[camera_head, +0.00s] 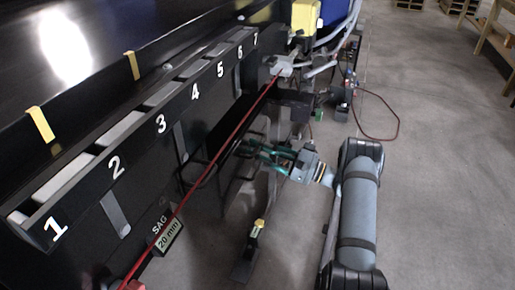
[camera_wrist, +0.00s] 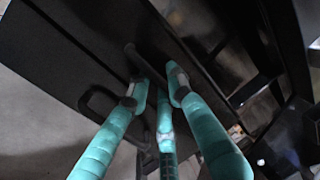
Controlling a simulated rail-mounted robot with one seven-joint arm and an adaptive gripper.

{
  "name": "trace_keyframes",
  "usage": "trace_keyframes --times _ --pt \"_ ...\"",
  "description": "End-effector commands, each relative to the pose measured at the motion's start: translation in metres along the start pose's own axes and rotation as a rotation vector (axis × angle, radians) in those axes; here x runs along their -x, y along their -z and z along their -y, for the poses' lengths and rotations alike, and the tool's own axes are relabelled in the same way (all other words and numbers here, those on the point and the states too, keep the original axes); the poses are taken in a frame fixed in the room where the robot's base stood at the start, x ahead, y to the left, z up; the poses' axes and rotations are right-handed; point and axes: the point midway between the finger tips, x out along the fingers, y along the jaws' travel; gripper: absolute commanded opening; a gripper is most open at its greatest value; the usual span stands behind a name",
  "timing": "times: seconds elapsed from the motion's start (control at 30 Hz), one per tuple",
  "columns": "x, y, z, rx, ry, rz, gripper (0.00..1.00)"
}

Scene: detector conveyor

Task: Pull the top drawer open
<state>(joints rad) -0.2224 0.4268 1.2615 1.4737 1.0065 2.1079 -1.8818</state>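My gripper (camera_head: 262,152) has teal fingers and reaches leftward to the dark cabinet side under the conveyor in the head view. In the wrist view my gripper's fingertips (camera_wrist: 158,88) are apart, close to a dark panel (camera_wrist: 60,65). A black bar handle (camera_wrist: 132,52) on the panel runs toward the gap between the fingertips. Whether they press on it is unclear. A second, looped black handle (camera_wrist: 92,98) lies to the left, partly behind the left finger. Which handle belongs to the top drawer cannot be told. No open drawer gap is clear.
The numbered black conveyor rail (camera_head: 140,143) runs along the left. A red cord (camera_head: 205,174) stretches diagonally near it. A yellow-topped stand (camera_head: 254,235) is on the floor below my gripper. The grey floor (camera_head: 430,130) at right is mostly clear.

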Motion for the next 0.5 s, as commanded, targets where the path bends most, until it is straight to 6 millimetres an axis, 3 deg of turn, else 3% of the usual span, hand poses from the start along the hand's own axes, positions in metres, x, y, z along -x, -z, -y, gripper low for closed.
trace_keyframes --times 0.3,0.5 --pt "0.0003 0.0003 0.0004 0.0 0.001 -0.001 0.0" --pt "0.0003 0.0005 0.0008 0.0 0.001 -0.001 0.0"
